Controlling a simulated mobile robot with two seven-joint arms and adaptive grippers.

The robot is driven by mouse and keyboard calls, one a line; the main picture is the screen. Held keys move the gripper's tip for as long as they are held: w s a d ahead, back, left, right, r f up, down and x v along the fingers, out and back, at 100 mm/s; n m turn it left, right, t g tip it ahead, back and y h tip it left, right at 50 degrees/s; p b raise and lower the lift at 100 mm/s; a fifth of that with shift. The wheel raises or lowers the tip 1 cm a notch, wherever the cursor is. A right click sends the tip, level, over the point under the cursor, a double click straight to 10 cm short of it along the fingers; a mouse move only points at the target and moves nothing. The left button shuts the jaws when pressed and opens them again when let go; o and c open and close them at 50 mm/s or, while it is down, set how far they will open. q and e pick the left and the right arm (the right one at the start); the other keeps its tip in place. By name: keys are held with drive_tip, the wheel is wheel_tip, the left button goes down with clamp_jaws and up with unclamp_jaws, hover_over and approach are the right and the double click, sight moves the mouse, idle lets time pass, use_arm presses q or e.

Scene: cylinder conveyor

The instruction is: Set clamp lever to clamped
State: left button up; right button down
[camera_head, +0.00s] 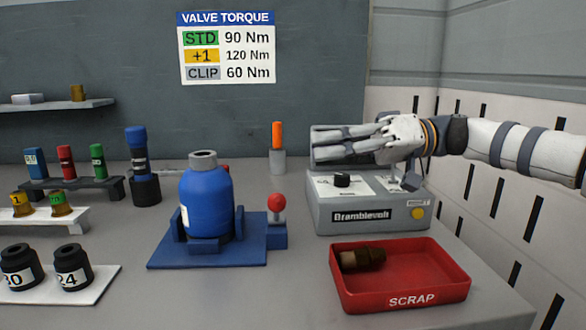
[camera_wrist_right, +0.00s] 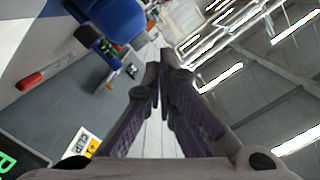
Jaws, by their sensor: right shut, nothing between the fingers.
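The clamp lever (camera_head: 277,203) has a red ball knob and stands roughly upright on a small blue block at the right side of a blue fixture (camera_head: 165,256). A blue cylinder (camera_head: 207,205) with a grey neck stands upright in the fixture. My right gripper (camera_head: 320,143) is shut and empty, above the back of the grey Bramblevolt box, to the right of and behind the lever, not touching it. In the right wrist view its fingers (camera_wrist_right: 160,78) meet at the tips. My left gripper is not in view.
The grey Bramblevolt box (camera_head: 366,217) has a black knob. A red scrap tray (camera_head: 456,280) with a brown fitting (camera_head: 362,259) is in front of it. An orange-handled tool (camera_head: 277,136) stands behind the lever. Racks of sockets are at left. Bare table lies before the lever.

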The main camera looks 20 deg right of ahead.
sight(277, 211)
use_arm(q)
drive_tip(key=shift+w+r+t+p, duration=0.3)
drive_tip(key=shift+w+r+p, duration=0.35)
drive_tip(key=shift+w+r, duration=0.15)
use_arm(e)
drive_tip(key=s+a+f, duration=0.1)
drive_tip(key=a+f, duration=0.2)
drive_tip(key=a, duration=0.3)
drive_tip(key=shift+f, duration=0.2)
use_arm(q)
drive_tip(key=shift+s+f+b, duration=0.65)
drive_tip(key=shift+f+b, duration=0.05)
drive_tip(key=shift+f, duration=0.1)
use_arm(e)
drive_tip(key=s+n, duration=0.1)
drive_tip(key=f+n, duration=0.1)
drive_tip(key=s+n, duration=0.1)
drive_tip(key=shift+s+a+f, duration=0.3)
drive_tip(key=shift+a, duration=0.05)
